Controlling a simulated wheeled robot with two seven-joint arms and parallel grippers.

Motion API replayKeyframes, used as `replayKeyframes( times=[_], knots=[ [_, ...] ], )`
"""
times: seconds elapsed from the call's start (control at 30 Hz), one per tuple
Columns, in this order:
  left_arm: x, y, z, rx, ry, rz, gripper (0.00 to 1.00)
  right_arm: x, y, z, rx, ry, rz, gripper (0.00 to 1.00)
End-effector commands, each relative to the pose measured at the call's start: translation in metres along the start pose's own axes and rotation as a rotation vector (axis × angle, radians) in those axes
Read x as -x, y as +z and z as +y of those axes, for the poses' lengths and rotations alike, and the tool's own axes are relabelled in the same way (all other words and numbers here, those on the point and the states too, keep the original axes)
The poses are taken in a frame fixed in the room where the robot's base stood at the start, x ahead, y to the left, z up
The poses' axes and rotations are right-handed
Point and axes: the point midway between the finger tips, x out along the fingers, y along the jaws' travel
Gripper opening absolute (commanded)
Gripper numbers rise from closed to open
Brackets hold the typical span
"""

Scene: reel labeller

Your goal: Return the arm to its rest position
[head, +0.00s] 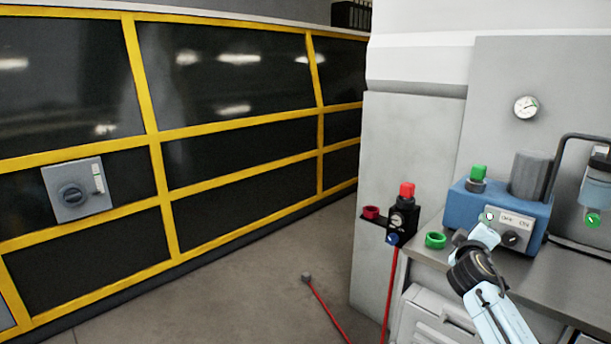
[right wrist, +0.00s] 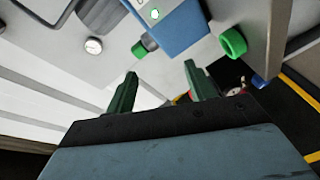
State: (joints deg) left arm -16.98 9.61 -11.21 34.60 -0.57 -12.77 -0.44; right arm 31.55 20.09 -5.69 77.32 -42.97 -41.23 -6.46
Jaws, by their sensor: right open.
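My right arm (head: 482,283) comes in from the lower right in the head view, in front of the workbench and the blue machine. Its fingers are not clearly visible there. In the right wrist view the two dark green fingers of my right gripper (right wrist: 160,69) stand apart with nothing between them. The blue machine (head: 468,203) with its grey cylinder and green-topped button shows beyond the fingers; it also shows in the right wrist view (right wrist: 185,28). My left gripper is in neither view.
A green ring (head: 435,240) is at the workbench (head: 563,262) edge. Left of it is a black regulator (head: 402,218) with a red top, beside a red ring (head: 371,212). A red hose (head: 325,311) lies on the floor. A yellow-framed dark panel wall (head: 225,132) fills the left.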

Motion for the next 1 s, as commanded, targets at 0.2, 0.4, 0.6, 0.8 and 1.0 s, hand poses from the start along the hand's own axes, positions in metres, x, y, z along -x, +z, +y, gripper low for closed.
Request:
replayKeyframes(
  times=[0.2, 0.4, 0.6, 0.8, 1.0],
  knots=[
    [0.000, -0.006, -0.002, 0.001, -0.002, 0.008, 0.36, 0.013, -0.065, -0.026, -0.434, -0.215, 0.312, 0.54],
    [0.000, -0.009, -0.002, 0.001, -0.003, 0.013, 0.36, 0.032, -0.096, -0.031, -0.781, -0.334, 0.485, 0.54],
    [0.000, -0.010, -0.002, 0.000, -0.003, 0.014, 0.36, 0.048, -0.028, -0.146, -0.713, -0.473, 0.303, 0.54],
    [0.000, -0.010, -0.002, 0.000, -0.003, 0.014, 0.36, 0.092, 0.058, -0.259, -0.644, -0.619, 0.108, 0.54],
    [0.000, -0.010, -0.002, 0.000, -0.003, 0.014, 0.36, 0.165, 0.154, -0.356, -0.561, -0.762, -0.091, 0.54]
  ],
)
